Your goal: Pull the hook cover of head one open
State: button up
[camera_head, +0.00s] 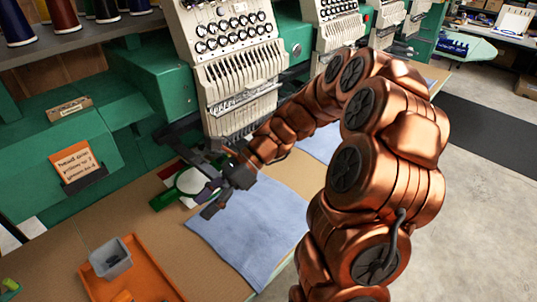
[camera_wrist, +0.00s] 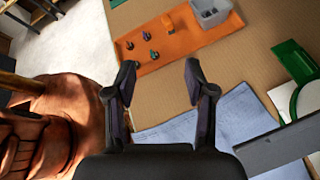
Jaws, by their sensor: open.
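The nearest embroidery head (camera_head: 240,75), cream with rows of dials and needle bars, stands at upper centre in the head view. A dark arm sticks out below it. A dark grey flat part (camera_wrist: 285,148) shows at lower right in the wrist view; I cannot tell if it is the hook cover. My gripper (camera_head: 207,203) is in front of and below this head, above the table. In the wrist view my gripper (camera_wrist: 160,72) has its two fingers spread with nothing between them. The hook cover is not clearly visible; my gripper and arm hide part of the area under the head.
A blue cloth (camera_head: 245,230) lies on the table below my gripper. A green frame with a white round part (camera_head: 192,181) lies beside it. An orange tray (camera_head: 150,268) with a grey bin (camera_head: 110,262) is at front left. More heads (camera_head: 335,25) stand to the right.

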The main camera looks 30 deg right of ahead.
jog(key=w+d+f+m+t+y+p, duration=0.1)
jog(key=w+d+f+m+t, duration=0.1)
jog(key=w+d+m+t, duration=0.4)
jog(key=w+d+f+m+t+y, duration=0.15)
jog(key=w+d+m, duration=0.25)
jog(key=d+m, duration=0.4)
jog(key=d+f+m+t+h, duration=0.2)
jog(key=d+f+m+t, duration=0.3)
jog(key=d, duration=0.4)
jog(key=d+f+m+t+h, duration=0.2)
jog(key=d+f+m, duration=0.1)
jog(key=d+m, duration=0.5)
jog(key=shift+n, duration=0.7)
jog(key=shift+d+p+x, duration=0.2)
jog(key=shift+p+x, duration=0.95)
jog(key=shift+x, duration=2.4)
jog(key=shift+w, duration=0.15)
jog(key=shift+c, duration=0.2)
grip_shut()
